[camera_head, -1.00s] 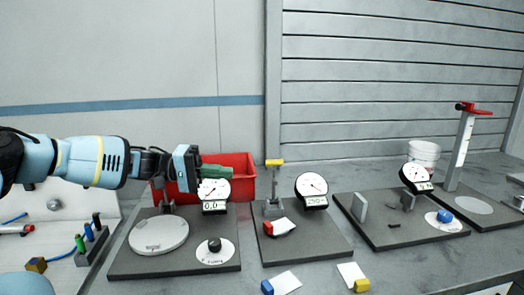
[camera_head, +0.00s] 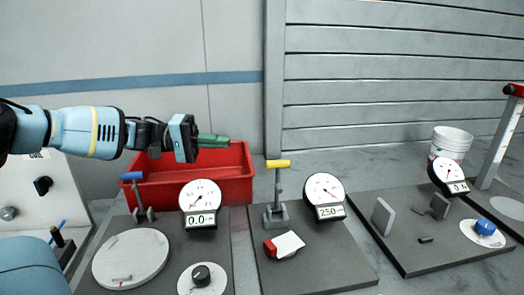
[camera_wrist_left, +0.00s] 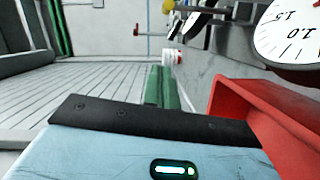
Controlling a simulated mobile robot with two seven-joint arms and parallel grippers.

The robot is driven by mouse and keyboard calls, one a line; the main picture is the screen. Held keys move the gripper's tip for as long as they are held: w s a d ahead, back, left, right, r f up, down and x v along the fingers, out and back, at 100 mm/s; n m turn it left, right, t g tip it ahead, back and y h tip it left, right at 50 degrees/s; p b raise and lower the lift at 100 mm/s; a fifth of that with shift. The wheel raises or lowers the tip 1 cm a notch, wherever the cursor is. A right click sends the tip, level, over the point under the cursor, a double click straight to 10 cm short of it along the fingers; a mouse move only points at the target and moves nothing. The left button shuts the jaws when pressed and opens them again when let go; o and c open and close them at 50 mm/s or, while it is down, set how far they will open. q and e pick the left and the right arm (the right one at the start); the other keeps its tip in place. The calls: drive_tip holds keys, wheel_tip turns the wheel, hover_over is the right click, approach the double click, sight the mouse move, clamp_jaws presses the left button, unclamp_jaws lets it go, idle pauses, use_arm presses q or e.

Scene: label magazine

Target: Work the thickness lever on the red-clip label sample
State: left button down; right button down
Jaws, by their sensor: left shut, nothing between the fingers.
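The red-clip label sample, a white label (camera_head: 289,243) with a red clip (camera_head: 270,248), lies on the middle grey plate at the foot of a small stand. The thickness lever with its yellow handle (camera_head: 278,164) rises from that stand. Beside it a round dial gauge (camera_head: 324,189) has a display that seems to read 250. My left gripper (camera_head: 226,141) has green fingers, shut and empty, pointing right. In the picture it lies left of and above the yellow handle, apart from it. The fingers also show in the left wrist view (camera_wrist_left: 160,88). My right gripper is not in view.
A red bin (camera_head: 195,180) stands behind the left plate. That plate holds a blue-handled lever (camera_head: 131,176), a dial reading 0.0 (camera_head: 201,200), a white disc (camera_head: 130,258) and a black knob (camera_head: 201,275). A right plate (camera_head: 410,250) holds another gauge; a white bucket (camera_head: 452,142) stands behind.

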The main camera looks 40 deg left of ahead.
sight(278, 164)
use_arm(q)
drive_tip(key=w+d+f, duration=0.1)
drive_tip(key=w+d, duration=0.2)
drive_tip(key=d, duration=0.8)
drive_tip(key=shift+d, duration=0.15)
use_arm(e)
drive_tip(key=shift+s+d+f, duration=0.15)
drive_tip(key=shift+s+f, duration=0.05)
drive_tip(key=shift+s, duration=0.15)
